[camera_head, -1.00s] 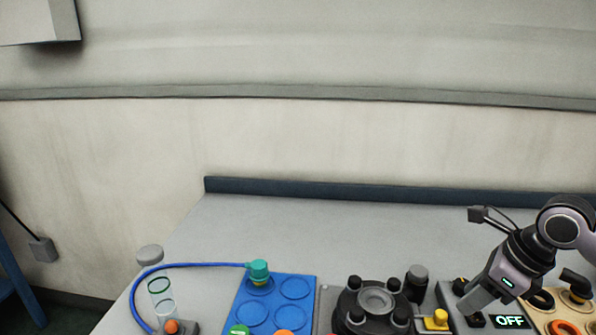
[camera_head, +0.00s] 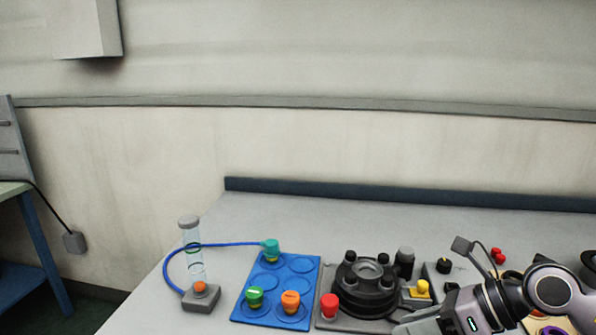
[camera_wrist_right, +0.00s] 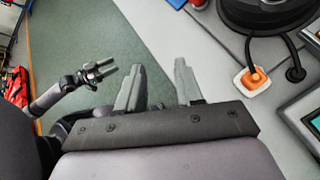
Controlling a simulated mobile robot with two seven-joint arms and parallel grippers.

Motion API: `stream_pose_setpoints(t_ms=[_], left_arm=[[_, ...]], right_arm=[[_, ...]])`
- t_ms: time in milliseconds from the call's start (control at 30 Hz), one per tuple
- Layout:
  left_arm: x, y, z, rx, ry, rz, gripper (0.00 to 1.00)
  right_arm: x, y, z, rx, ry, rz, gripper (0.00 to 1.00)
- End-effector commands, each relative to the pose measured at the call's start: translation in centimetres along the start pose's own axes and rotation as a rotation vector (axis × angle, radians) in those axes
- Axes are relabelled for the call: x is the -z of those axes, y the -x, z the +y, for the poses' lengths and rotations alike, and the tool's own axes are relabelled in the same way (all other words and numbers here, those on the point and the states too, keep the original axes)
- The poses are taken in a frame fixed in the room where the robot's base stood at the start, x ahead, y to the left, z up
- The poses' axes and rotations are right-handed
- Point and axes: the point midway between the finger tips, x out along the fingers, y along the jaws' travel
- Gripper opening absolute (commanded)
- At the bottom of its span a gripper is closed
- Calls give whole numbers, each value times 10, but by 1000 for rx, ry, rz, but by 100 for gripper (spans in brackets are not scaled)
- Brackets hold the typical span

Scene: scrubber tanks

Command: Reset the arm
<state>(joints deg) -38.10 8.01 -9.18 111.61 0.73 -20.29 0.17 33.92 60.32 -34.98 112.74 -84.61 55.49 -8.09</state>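My right arm shows at the lower right of the head view, with its hand (camera_head: 425,325) cut off by the bottom edge. In the right wrist view my right gripper (camera_wrist_right: 158,85) has its two fingers spread, with nothing between them. It hangs above the floor beside the table's front edge. My left gripper (camera_wrist_right: 105,68) shows small at the left of the wrist view, over the green floor and away from the table. I cannot tell how far apart its fingers are.
The grey table (camera_head: 330,215) holds a clear tube stand (camera_head: 195,265), a blue tray (camera_head: 268,315) with coloured caps, and a black round fixture (camera_head: 365,285). In the wrist view an orange connector (camera_wrist_right: 254,78) lies near the right gripper.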

Motion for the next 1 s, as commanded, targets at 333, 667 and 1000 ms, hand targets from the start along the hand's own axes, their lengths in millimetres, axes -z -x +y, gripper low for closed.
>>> stream_pose_setpoints(t_ms=[333,667,1000], left_arm=[[12,-4,-2,4,-4,26,50],[9,-3,-2,3,-3,19,50],[8,-3,-2,3,-3,17,50]], right_arm=[[-78,-12,85,-430,-522,-663,36],[-72,21,33,-520,-1312,-1174,36],[70,7,-24,-200,-2265,-1448,36]])
